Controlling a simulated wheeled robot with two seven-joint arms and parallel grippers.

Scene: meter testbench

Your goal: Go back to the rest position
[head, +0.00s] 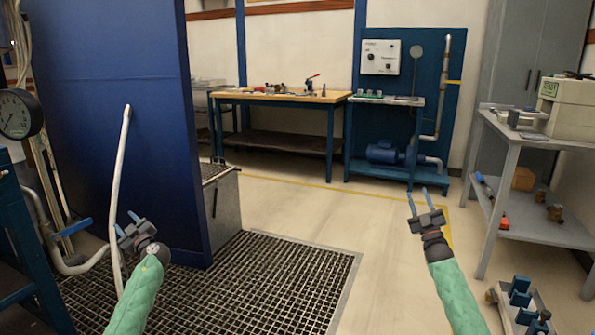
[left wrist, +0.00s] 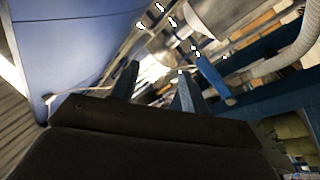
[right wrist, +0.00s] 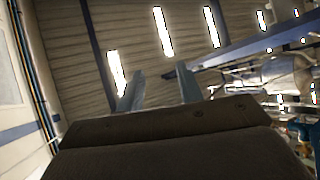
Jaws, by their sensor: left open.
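My left gripper (head: 127,221) is raised in front of the blue panel in the head view. Its two fingers stand apart, with nothing between them. They also show apart in the left wrist view (left wrist: 156,84). My right gripper (head: 419,198) is raised over the open floor at the right of the head view. Its fingers are apart and empty, as the right wrist view (right wrist: 158,88) also shows. A pale hose or cable (head: 118,180) passes close to my left gripper; I cannot tell whether they touch.
A blue panel (head: 110,110) stands at the left, with a pressure gauge (head: 17,114) and blue-handled pipe (head: 71,228) beside it. Floor grating (head: 260,285) lies below. A wooden-topped workbench (head: 275,97) stands behind, a grey shelf table (head: 545,141) at right. The middle floor is clear.

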